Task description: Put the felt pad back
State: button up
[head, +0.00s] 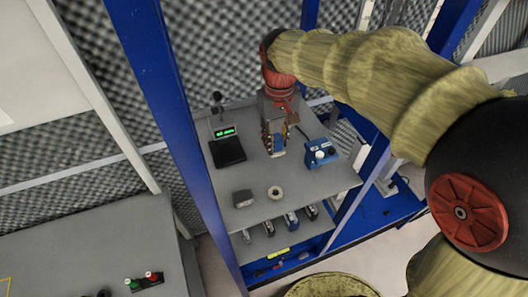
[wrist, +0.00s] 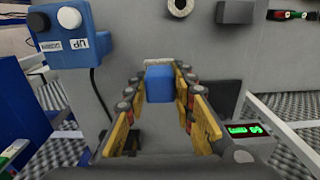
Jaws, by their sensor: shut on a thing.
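My gripper (wrist: 158,88) is shut on a blue block (wrist: 160,84) with a pale strip (wrist: 158,63) along its far end. This held piece may be the felt pad, but its material cannot be told. In the head view my gripper (head: 275,150) points down over the middle of the grey shelf top (head: 240,178), and the fingers hide most of the held piece. Whether the piece touches the shelf cannot be told.
A blue button box (head: 320,152) stands right of my gripper, and a black scale (head: 228,152) with a green display stands left. A dark block (head: 243,198) and a pale ring (head: 275,193) lie nearer the front edge. Blue posts (head: 165,100) frame the shelf.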

jog(key=a+f, duration=0.1)
jog(key=f, duration=0.1)
jog(key=w+a+f, duration=0.1)
jog(key=a, duration=0.1)
jog(key=shift+f, duration=0.35)
notch_tip(320, 180, down, 4)
jog(key=shift+w+a+r+p, duration=0.15)
jog(key=shift+r+p, duration=0.1)
jog(key=shift+p, duration=0.1)
jog(key=o, duration=1)
notch_tip(320, 180, up, 12)
jog(key=s+d+m+t, duration=0.1)
jog(key=s+d+t, duration=0.1)
jog(key=s+d, duration=0.5)
jog(key=s+d+m+t, duration=0.2)
jog(key=s+d, duration=0.5)
jog(key=s, duration=0.6)
jog(key=shift+d+r+t+b, duration=0.15)
jog(key=shift+r+t+b, duration=0.2)
jog(key=shift+t, duration=0.45)
